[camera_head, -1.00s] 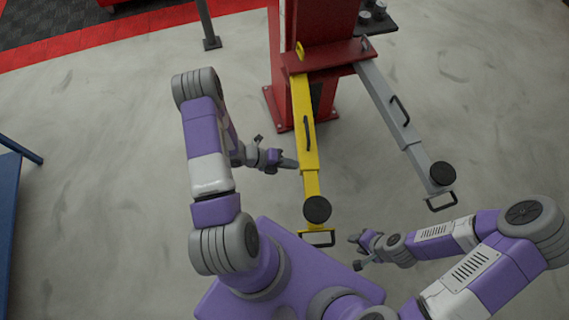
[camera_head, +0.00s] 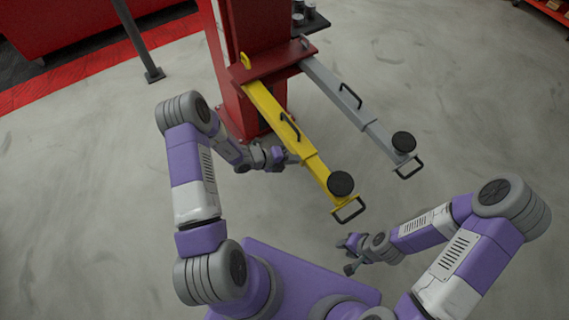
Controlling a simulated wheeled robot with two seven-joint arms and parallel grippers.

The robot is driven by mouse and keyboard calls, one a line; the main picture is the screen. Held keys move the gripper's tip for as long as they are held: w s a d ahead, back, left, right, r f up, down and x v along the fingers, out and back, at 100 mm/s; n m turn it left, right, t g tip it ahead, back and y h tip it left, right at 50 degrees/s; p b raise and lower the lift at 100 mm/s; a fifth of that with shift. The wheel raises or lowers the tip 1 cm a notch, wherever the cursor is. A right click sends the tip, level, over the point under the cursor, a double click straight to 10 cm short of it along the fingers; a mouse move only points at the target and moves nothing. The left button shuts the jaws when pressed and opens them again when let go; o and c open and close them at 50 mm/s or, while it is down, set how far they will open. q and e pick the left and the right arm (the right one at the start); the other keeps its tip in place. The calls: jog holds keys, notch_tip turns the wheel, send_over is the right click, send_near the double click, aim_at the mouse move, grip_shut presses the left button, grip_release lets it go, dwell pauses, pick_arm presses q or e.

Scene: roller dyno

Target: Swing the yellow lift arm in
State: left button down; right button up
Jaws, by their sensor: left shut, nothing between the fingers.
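The yellow lift arm (camera_head: 276,115) reaches from the red post down and right, ending in a round black pad (camera_head: 340,184) and a yellow-and-black end handle (camera_head: 349,210). A small dark handle (camera_head: 290,127) stands on its side. My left gripper (camera_head: 291,159) is shut and empty at the left side of the yellow arm, its tip close against or just under it; I cannot tell if they touch. My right gripper (camera_head: 349,256) is open and empty, below the yellow arm's end handle and apart from it.
The red lift post (camera_head: 246,40) stands at the top. A grey lift arm (camera_head: 340,95) with its own black pad (camera_head: 403,142) lies right of the yellow arm, nearly parallel. A dark stand (camera_head: 140,45) is at upper left. Concrete floor is clear on both sides.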

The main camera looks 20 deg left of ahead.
pick_arm(q)
jog(key=shift+w+d+r, duration=0.2)
jog(key=shift+w+d, duration=0.15)
jog(key=shift+d, duration=0.15)
jog(key=s+a+r+p, duration=0.3)
jog(key=s+a, duration=0.5)
jog(key=s, duration=0.3)
jog(key=shift+r, duration=0.8)
jog(key=shift+a, duration=0.1)
